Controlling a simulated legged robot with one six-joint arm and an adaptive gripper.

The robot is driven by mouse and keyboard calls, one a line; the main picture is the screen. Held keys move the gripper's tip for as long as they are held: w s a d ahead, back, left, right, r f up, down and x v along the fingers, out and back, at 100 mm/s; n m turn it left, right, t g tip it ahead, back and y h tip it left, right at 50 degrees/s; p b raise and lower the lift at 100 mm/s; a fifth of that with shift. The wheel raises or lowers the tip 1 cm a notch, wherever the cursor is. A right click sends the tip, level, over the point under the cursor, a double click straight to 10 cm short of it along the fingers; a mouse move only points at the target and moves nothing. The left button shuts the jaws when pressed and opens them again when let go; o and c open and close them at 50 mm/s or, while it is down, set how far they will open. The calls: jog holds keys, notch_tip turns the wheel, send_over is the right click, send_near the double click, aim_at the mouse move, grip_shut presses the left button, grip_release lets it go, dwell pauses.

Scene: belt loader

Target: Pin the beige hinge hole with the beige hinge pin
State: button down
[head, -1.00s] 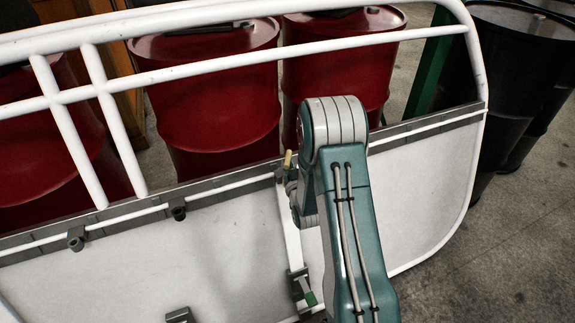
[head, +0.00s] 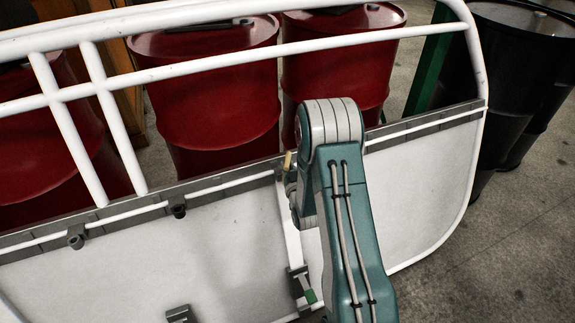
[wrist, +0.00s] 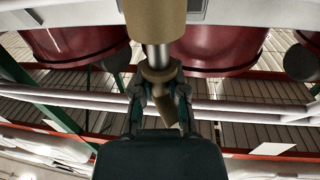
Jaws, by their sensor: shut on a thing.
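My gripper (wrist: 160,97) is shut on the beige hinge pin (wrist: 159,74), with its fingers on both sides of the beige collar. The pin's bare metal shaft (wrist: 157,56) points up in the wrist view towards a wider beige cylinder, which looks like the hinge hole (wrist: 155,16). Shaft and cylinder look lined up. A length of shaft shows between collar and cylinder; how far it reaches inside is hidden. In the head view a small beige piece (head: 288,160) stands at the panel's top edge beside my arm, and my gripper is mostly hidden there.
A white panel (head: 225,245) with a white tube rail (head: 240,73) spans the head view. A green-marked fitting (head: 309,296) sits lower on it. Red barrels (head: 215,100) stand behind, black barrels (head: 515,70) at right. Bare floor (head: 500,250) lies at lower right.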

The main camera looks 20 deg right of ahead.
jog(key=shift+f, duration=1.45)
jog(key=c, duration=0.6)
grip_release()
jog(key=shift+s, duration=0.15)
jog(key=s, duration=0.4)
jog(key=s+a, duration=0.1)
jog(key=s, duration=0.6)
jog(key=shift+s+a, duration=0.3)
